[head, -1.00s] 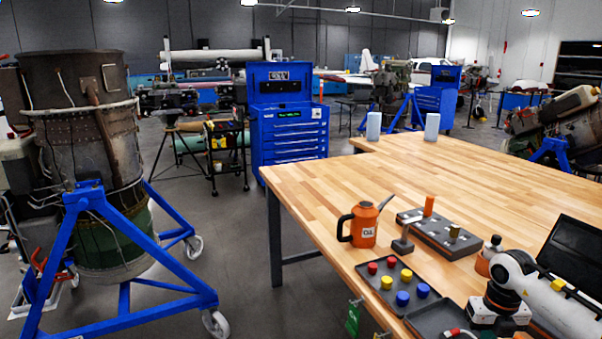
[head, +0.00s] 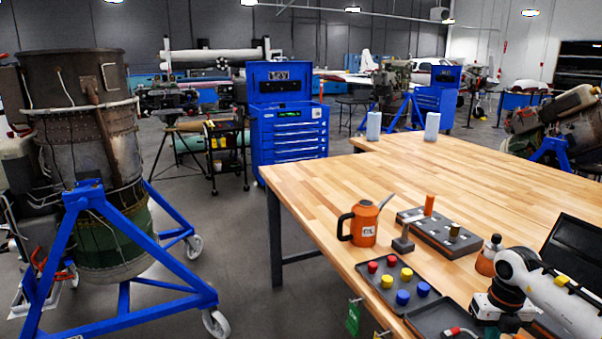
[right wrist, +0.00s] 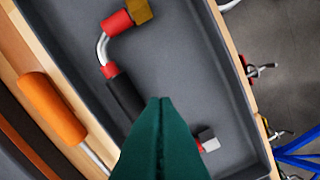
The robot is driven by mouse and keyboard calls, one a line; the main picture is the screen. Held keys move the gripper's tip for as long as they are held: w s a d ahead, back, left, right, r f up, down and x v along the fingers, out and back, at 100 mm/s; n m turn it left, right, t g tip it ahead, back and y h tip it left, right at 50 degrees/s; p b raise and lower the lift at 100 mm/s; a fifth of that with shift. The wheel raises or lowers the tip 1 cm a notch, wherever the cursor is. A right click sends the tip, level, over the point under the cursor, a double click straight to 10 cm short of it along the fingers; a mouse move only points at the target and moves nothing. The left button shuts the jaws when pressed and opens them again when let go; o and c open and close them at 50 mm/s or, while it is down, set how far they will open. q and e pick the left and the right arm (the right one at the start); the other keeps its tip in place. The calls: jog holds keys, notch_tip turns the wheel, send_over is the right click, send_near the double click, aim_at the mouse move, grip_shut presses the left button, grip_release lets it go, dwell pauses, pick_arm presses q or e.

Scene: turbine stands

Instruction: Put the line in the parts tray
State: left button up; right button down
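The line (right wrist: 121,94) is a black hose with red collars, a bent metal tube, a brass fitting and a steel fitting. It lies across the grey tray (right wrist: 195,50) in the right wrist view. In the head view its end (head: 456,331) shows inside the tray (head: 430,316) at the table's front edge. My right gripper's dark green fingers (right wrist: 160,103) are together over the hose's middle and hide part of it. No thing shows between them. In the head view my right arm (head: 550,290) reaches in from the right. My left gripper is out of view.
A tray of coloured caps (head: 394,283) adjoins the line's tray. Behind stand an orange can (head: 364,226), a grey block with fittings (head: 440,233) and a small bottle (head: 488,256). An orange-handled tool (right wrist: 52,108) lies beside the tray.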

notch_tip(320, 180, up, 8)
jog(key=p, duration=0.5)
jog(key=shift+p, duration=0.4)
dwell(0.3)
